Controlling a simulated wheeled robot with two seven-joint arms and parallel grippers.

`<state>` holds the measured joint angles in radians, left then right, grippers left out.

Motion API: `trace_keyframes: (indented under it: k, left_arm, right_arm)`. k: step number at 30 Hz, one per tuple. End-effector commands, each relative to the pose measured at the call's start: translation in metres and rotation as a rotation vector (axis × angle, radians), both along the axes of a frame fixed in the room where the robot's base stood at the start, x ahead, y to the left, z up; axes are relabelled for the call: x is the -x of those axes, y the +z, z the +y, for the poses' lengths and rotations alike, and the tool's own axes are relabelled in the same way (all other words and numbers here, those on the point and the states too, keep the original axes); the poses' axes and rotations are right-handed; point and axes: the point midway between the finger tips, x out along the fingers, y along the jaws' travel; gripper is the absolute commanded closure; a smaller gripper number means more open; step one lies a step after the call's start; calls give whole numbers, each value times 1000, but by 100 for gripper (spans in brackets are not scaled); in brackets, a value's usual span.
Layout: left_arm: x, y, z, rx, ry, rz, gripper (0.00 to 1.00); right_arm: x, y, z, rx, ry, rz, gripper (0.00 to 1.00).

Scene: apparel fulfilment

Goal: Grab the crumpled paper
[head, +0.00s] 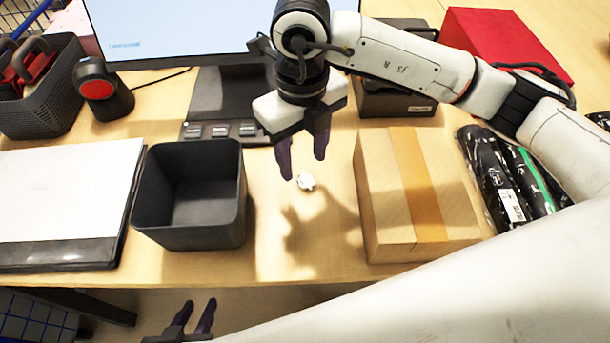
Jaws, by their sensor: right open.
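The crumpled paper (306,182) is a small white wad on the wooden table, between the dark bin and the cardboard box. My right gripper (304,169) points down just above and behind it, fingers apart and empty, one fingertip close to the paper's left side in the picture. I cannot tell how high the fingertips are above the table. My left gripper (200,302) is low at the bottom of the picture, in front of the table edge, with its two fingers apart and nothing visible between them.
An empty dark bin (240,215) stands left of the paper. A taped cardboard box (385,205) is on the right. Behind are a black device (225,90) and a monitor (170,30). Bagged black items (490,170) lie far right. Bare table surrounds the paper.

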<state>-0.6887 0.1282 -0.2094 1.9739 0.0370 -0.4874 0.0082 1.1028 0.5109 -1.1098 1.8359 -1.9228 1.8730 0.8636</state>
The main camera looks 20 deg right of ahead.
Motion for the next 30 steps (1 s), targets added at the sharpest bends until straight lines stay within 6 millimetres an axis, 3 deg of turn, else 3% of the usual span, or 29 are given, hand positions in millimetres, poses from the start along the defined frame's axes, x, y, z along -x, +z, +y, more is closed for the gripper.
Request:
trace_keyframes:
  k: [13,22,30]
  left_arm:
    - [2,1,0,1,2,5,69]
    - [1,0,1,0,3,5,69]
    - [-2,1,2,-1,3,-1,69]
  right_arm:
    - [0,-52,-7,-2,1,4,53]
    - [0,-57,-7,-2,2,1,53]
    - [0,-57,-6,-3,2,1,96]
